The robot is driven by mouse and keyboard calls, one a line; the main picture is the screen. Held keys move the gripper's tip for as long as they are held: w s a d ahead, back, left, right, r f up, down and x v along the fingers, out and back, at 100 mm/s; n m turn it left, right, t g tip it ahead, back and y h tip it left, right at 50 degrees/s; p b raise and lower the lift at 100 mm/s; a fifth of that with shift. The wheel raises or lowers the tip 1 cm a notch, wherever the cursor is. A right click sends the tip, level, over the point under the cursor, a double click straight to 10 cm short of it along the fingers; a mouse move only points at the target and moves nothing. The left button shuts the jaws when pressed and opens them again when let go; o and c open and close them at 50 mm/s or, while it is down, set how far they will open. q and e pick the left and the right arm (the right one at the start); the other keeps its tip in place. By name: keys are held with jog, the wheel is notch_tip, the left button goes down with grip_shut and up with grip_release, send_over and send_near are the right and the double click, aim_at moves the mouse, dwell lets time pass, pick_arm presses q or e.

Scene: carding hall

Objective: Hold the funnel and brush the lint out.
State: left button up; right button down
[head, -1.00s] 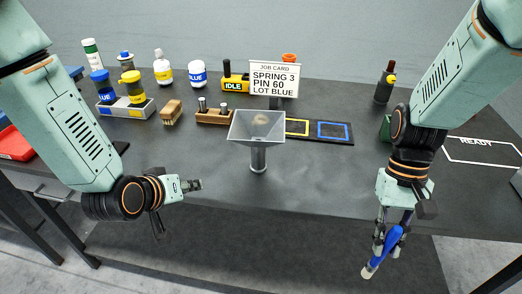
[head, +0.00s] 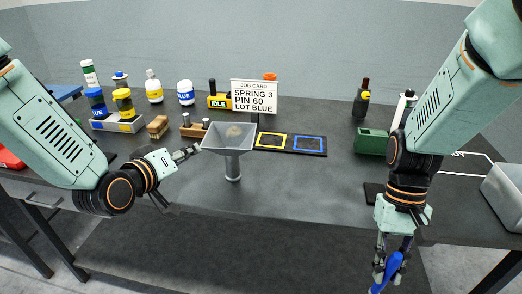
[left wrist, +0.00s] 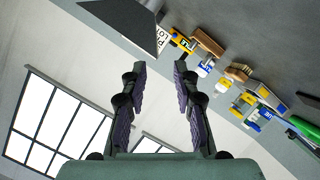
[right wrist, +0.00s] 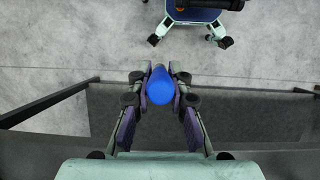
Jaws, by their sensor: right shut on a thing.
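My right gripper (head: 387,272) is shut on the blue brush (head: 390,268), low in front of the table's front edge. The right wrist view shows the blue handle (right wrist: 160,86) between the fingers; the bristles are not clearly visible.
A job card (head: 254,96) stands behind the funnel, beside a tray with yellow and blue squares (head: 290,143). A wooden brush (head: 157,127) and several bottles stand at back left. A green box (head: 371,141) and grey bin (head: 503,190) are at right. The table front is clear.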

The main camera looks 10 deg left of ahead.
aim_at(210, 137)
pick_arm(q)
jog(key=shift+n, duration=0.3)
jog(key=x, duration=0.6)
jog(key=b+x, duration=0.1)
jog(key=x, duration=0.3)
jog(key=shift+w+a+r, duration=0.1)
jog(key=shift+r, duration=0.2)
jog(key=shift+w+d+f, duration=0.1)
jog(key=shift+w+d, duration=0.3)
jog(key=shift+w, duration=0.4)
jog(key=shift+w+a+f, duration=0.15)
jog(key=shift+w+f, duration=0.05)
jog(key=shift+w, duration=0.15)
jog(key=shift+s+r, duration=0.15)
jog(key=c, duration=0.4)
grip_shut()
jog(key=shift+o, duration=1.8)
grip_release()
